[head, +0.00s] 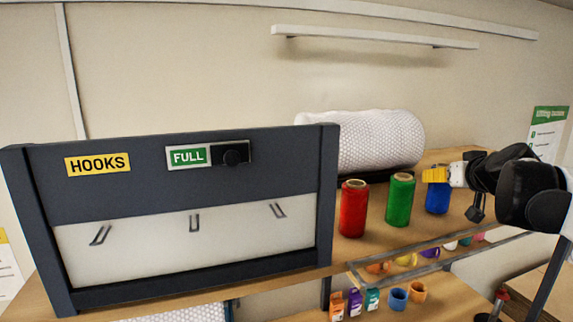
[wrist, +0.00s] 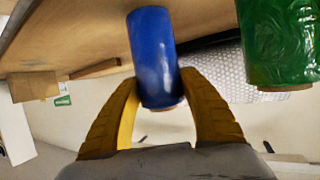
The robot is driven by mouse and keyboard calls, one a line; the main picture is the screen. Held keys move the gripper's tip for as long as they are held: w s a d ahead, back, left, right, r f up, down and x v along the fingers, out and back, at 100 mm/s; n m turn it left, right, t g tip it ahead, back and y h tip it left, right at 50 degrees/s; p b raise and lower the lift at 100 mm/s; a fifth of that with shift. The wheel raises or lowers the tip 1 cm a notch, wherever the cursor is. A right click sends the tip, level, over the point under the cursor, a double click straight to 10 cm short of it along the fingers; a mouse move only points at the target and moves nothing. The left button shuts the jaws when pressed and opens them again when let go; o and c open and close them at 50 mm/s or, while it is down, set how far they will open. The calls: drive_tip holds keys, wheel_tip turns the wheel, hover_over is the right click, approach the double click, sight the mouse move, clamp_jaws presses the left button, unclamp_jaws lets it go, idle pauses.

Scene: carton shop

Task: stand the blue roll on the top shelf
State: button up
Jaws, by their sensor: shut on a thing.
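The blue roll (head: 437,199) is upright at the right end of a row on the wooden top shelf (head: 385,230), just right of the green roll. My gripper (head: 434,175) reaches in from the right, with its yellow fingers at the roll's upper end. In the wrist view the blue roll (wrist: 152,50) sits between the two yellow fingers (wrist: 160,85), which are shut on it. The roll's base looks to be at the shelf surface; I cannot tell whether it touches.
A green roll (head: 399,200) and a red roll (head: 353,209) stand to the left. A bubble-wrap roll (head: 375,140) lies behind. A dark hooks panel (head: 190,215) stands at the left. Cups (head: 398,299) and small boxes (head: 354,302) are on the shelf below.

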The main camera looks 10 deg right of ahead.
drive_tip(key=shift+w+d+f, duration=0.1)
drive_tip(key=shift+w+f, duration=0.1)
drive_tip(key=shift+f, duration=0.3)
drive_tip(key=shift+s+f, duration=0.1)
drive_tip(key=shift+s, duration=0.05)
drive_tip(key=o, duration=1.3)
drive_tip(key=shift+o, duration=0.2)
drive_tip(key=shift+r, duration=0.25)
drive_tip(key=b+v, duration=0.2)
drive_tip(key=v, duration=1)
